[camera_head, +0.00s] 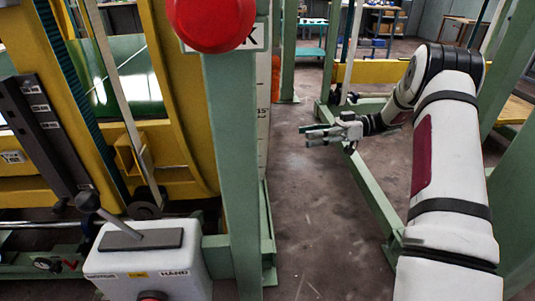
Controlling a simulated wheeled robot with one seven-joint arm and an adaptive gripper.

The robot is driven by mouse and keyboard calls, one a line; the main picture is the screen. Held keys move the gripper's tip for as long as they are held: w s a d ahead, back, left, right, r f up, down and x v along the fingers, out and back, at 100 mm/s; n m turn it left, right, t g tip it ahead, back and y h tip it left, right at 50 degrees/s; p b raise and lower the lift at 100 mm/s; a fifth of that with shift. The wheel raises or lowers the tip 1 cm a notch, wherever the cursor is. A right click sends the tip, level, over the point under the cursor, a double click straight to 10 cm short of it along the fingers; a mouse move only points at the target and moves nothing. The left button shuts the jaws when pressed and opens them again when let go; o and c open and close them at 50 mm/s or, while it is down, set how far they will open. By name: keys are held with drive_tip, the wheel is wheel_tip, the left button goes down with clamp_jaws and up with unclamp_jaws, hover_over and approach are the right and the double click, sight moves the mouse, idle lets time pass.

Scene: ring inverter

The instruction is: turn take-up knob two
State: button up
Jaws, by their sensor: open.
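My gripper (312,133) is open and empty, held out over the floor right of the green post, well away from the machine. A small dark knob (46,264) sits on the green rail at the lower left. I cannot tell whether it is take-up knob two, and I see no readable label for that knob. The yellow ring machine (181,150) fills the left side, with the post between it and my gripper.
A grey box (185,274) with a lever and "HAND" label stands in the left foreground. A big red button (212,20) tops the green post (231,165). A low green beam (372,196) runs beneath my arm. Floor (310,225) between post and beam is clear.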

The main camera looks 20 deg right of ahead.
wheel_tip(320, 180, down, 3)
drive_tip(key=d, duration=0.2)
drive_tip(key=b, duration=0.3)
approach(260, 143)
drive_tip(key=w+a+f, duration=0.2)
drive_tip(key=a, duration=0.5)
drive_tip(key=shift+w+n+t+y, duration=0.3)
drive_tip(key=shift+w+t, duration=0.05)
drive_tip(key=shift+t, duration=0.05)
drive_tip(key=c, duration=1.2)
